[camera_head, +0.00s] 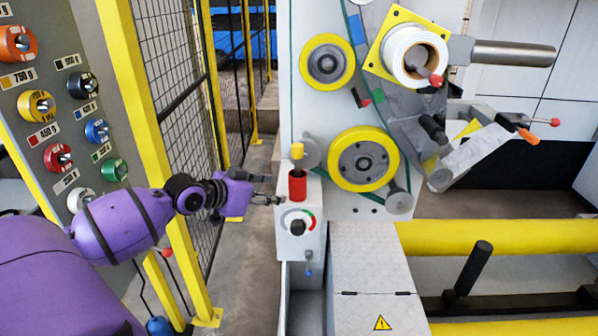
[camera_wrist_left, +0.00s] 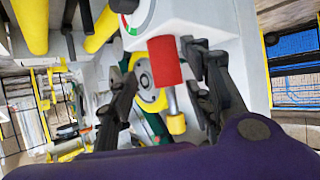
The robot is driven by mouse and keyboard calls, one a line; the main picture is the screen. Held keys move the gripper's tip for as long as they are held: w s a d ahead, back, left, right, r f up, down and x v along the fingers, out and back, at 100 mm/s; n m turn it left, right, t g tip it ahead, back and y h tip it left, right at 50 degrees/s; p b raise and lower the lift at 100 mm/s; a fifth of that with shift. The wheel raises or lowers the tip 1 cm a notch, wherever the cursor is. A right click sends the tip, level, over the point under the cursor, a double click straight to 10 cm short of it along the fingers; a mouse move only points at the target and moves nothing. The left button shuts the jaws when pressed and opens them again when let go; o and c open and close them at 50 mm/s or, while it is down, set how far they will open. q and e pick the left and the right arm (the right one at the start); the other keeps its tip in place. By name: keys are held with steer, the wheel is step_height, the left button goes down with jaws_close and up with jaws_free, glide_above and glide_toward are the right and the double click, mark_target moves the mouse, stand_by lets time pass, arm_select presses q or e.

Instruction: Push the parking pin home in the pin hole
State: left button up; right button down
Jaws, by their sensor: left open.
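A pin with a yellow head (camera_head: 297,151) and a short grey shaft stands upright in a red collar (camera_head: 297,186) on top of a small white box. I take it for the parking pin; its hole is hidden. In the left wrist view the yellow head (camera_wrist_left: 176,124) and grey shaft show clear of the red collar (camera_wrist_left: 165,62). My left gripper (camera_head: 277,192) is open, just left of the red collar and lower than the yellow head. In the left wrist view its two fingers (camera_wrist_left: 165,98) appear on either side of the pin. No contact is clear.
The white box (camera_head: 297,240) has a dial and black knob on its front. Yellow-rimmed rollers (camera_head: 364,159) stand close right of the pin. A panel with coloured weight knobs (camera_head: 57,157) and a mesh fence (camera_head: 185,100) are at the left. A metal cover (camera_head: 370,270) lies below right.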

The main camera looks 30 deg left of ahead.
arm_select(q)
glide_toward(293, 152)
steer(key=shift+t+h, duration=0.3)
steer(key=shift+t, duration=0.1)
steer(key=x, duration=0.2)
steer(key=f+x, duration=0.1)
steer(key=x, duration=0.1)
steer(key=shift+b, duration=0.3)
steer(key=shift+w+r, duration=0.15)
steer(key=shift+w, duration=0.1)
steer(key=shift+x, duration=3.55)
steer(key=shift+s+a, duration=0.1)
steer(key=shift+c, duration=0.5)
